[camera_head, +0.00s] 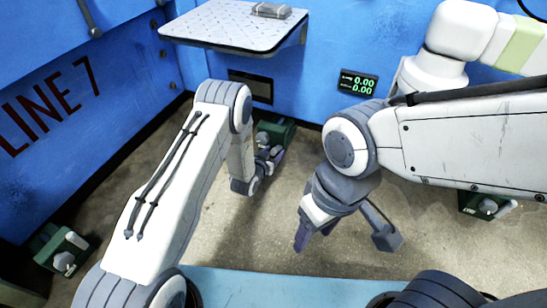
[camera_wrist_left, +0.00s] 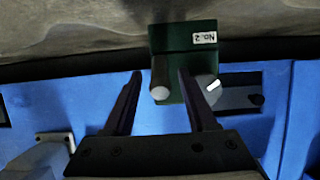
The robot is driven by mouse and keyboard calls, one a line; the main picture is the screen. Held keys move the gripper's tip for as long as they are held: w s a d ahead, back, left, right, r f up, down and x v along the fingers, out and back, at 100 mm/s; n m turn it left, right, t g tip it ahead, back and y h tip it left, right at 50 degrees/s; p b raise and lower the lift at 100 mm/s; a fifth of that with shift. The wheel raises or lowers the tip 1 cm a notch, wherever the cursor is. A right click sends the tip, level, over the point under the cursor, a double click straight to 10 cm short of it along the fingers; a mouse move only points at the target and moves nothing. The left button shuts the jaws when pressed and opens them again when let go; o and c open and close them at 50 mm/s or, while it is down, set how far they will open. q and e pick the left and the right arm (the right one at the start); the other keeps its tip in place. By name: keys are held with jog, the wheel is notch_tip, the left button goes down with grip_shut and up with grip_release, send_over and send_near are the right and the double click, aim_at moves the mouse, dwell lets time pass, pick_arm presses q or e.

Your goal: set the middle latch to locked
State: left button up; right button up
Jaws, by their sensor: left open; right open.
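The middle latch is a dark green box (camera_head: 277,132) on the floor by the back wall, partly hidden behind my left gripper (camera_head: 270,162). In the left wrist view, upside down, it is a green box (camera_wrist_left: 184,62) labelled "No. 2". A pale grey round-ended handle (camera_wrist_left: 160,80) and a dial with a white mark (camera_wrist_left: 212,90) stick out of it. My left gripper (camera_wrist_left: 159,74) is open, its fingers on either side of the handle; contact cannot be told. My right gripper (camera_head: 315,234) is open and empty above the floor, away from the latch.
Similar green boxes stand at the lower left (camera_head: 62,248) and at the right (camera_head: 487,205), partly hidden. A grey shelf (camera_head: 230,24) juts from the blue wall above the middle box. A display (camera_head: 358,83) reads 0.00 twice. A light blue surface (camera_head: 290,288) lies in front.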

pick_arm(q)
jog(key=shift+w+d, duration=0.1)
jog(key=shift+w, duration=0.15)
grip_shut()
jog(key=shift+f, duration=0.1)
dwell(1.2)
